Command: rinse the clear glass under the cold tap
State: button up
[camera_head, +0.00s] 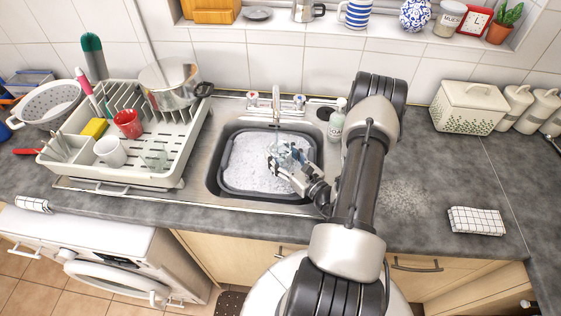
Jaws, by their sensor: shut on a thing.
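My gripper (288,162) reaches into the sink (213,165) from the right, below the tap (276,103). It is shut on a clear glass (274,150), which is hard to make out against the white suds. The glass is under or close to the spout; its exact tilt is unclear, and my fingers hide part of it. I cannot tell whether water runs. Two tap handles stand beside the spout, a left one (252,101) and a right one (299,103). Their colour marks are too small to read surely.
A grey basin (226,170) of suds fills the sink. A dish rack (180,165) with a red cup (127,123), a white mug (110,151) and a pot (170,84) stands left. A soap bottle (336,122) stands right of the sink. The right counter is mostly clear.

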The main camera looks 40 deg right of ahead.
jog(key=shift+w+d+f+b, duration=0.25)
jog(key=shift+w+d+b, duration=0.2)
jog(key=shift+w+d, duration=0.55)
jog(key=shift+w+d+f+b, duration=0.25)
jog(key=shift+w+d+b, duration=0.2)
jog(key=shift+w+d, duration=0.55)
jog(key=shift+s+d, duration=0.1)
jog(key=shift+s, duration=0.05)
jog(key=shift+s+d, duration=0.3)
jog(key=shift+w+a, duration=0.15)
jog(key=shift+w+a, duration=0.25)
jog(key=shift+a, duration=0.05)
